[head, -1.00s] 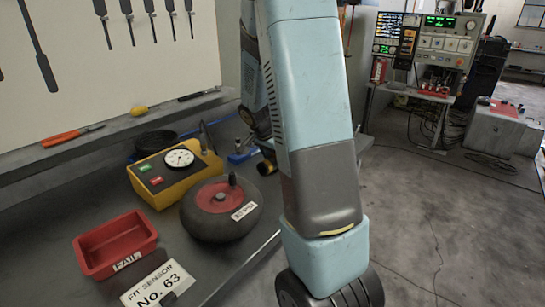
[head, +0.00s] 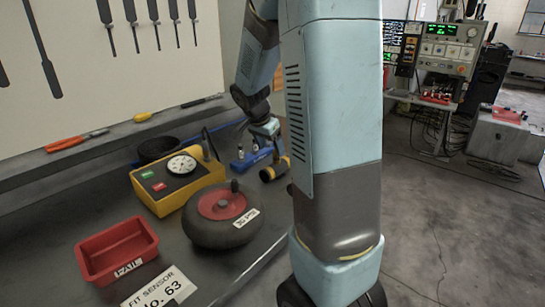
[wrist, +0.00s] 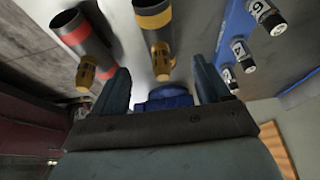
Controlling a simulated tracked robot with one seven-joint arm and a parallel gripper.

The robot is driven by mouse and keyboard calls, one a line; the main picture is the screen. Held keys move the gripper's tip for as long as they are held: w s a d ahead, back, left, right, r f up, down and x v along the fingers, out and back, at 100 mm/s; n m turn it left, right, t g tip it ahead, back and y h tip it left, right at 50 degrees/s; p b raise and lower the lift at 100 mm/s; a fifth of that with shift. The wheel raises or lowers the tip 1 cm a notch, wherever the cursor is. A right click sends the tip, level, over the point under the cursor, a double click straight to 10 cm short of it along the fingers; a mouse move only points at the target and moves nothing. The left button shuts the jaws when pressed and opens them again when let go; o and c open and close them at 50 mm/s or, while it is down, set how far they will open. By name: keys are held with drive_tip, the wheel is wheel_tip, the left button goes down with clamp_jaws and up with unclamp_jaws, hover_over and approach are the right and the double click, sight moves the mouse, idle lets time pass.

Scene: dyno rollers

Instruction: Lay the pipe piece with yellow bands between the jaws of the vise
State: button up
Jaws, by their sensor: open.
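The pipe piece with yellow bands (wrist: 160,42) lies in the wrist view just beyond my fingertips; it is a dark cylinder with a brass-coloured end fitting. It appears to be the dark piece with a yellow band on the bench in the head view (head: 275,170). My gripper (wrist: 161,72) is open and empty, its two fingers spread below the pipe piece in the picture. In the head view my gripper is small and partly hidden behind my arm. A blue thing (wrist: 168,98) shows between the fingers; I cannot tell whether it is the vise.
A similar pipe piece with red bands (wrist: 85,42) lies to the left. A blue rack (wrist: 235,35) with several black labelled cylinders is at the right. A yellow gauge box (head: 172,190), a round black-and-red part (head: 222,213) and a red tray (head: 115,250) occupy the bench.

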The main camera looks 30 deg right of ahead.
drive_tip(key=s+a+r+n+t+y, duration=0.1)
drive_tip(key=s+a+r+n, duration=0.3)
drive_tip(key=s, duration=0.4)
drive_tip(key=s+a+r+n+t+y, duration=0.1)
drive_tip(key=s+a+r+n, duration=0.4)
drive_tip(key=s, duration=0.3)
drive_tip(key=s+a+r+n+t+y, duration=0.2)
drive_tip(key=s+a+r+n, duration=0.3)
drive_tip(key=s+a, duration=0.2)
drive_tip(key=shift+s, duration=0.75)
drive_tip(key=shift+c, duration=0.2)
